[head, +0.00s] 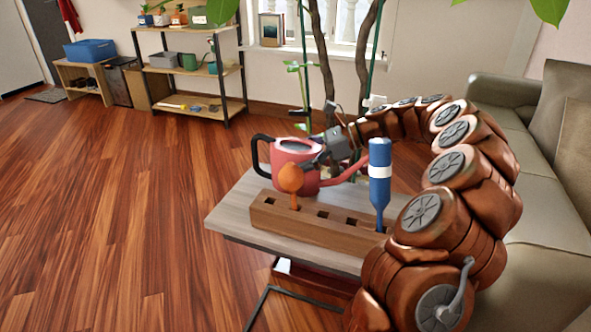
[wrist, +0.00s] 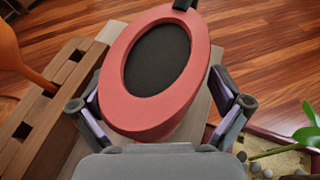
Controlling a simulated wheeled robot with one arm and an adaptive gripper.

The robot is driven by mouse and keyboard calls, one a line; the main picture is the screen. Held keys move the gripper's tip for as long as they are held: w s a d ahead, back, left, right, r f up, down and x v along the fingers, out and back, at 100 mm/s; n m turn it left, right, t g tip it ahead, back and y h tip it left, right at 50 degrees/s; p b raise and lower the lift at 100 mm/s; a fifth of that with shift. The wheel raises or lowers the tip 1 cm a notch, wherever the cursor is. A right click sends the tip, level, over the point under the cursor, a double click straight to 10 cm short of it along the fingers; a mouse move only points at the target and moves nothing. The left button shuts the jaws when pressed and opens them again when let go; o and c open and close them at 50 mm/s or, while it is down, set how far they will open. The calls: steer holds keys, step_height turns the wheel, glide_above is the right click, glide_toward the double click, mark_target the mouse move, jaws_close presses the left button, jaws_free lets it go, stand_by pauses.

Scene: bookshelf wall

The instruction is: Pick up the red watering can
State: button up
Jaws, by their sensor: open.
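The red watering can (head: 293,165) stands on a small grey-topped table (head: 240,200) in the head view. Its black handle (head: 258,152) is at the left and its red spout (head: 345,172) points right. In the wrist view the can (wrist: 150,115) fills the middle, with its dark oval opening facing me. My gripper (head: 322,150) is at the can's upper right side in the head view. In the wrist view my gripper (wrist: 160,110) is open, with one finger on each side of the can. Whether the fingers touch it I cannot tell.
A wooden block with holes (head: 315,222) lies in front of the can, holding an orange-headed tool (head: 291,180) and a blue-handled tool (head: 380,175). A plant with thin trunks (head: 322,50) rises behind. A sofa (head: 545,190) stands at right. Open floor lies left.

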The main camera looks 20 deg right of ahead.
steer(key=c, duration=1)
steer(key=shift+r, duration=0.1)
step_height(320, 180, up, 10)
steer(key=p, duration=0.3)
steer(key=shift+p, duration=0.3)
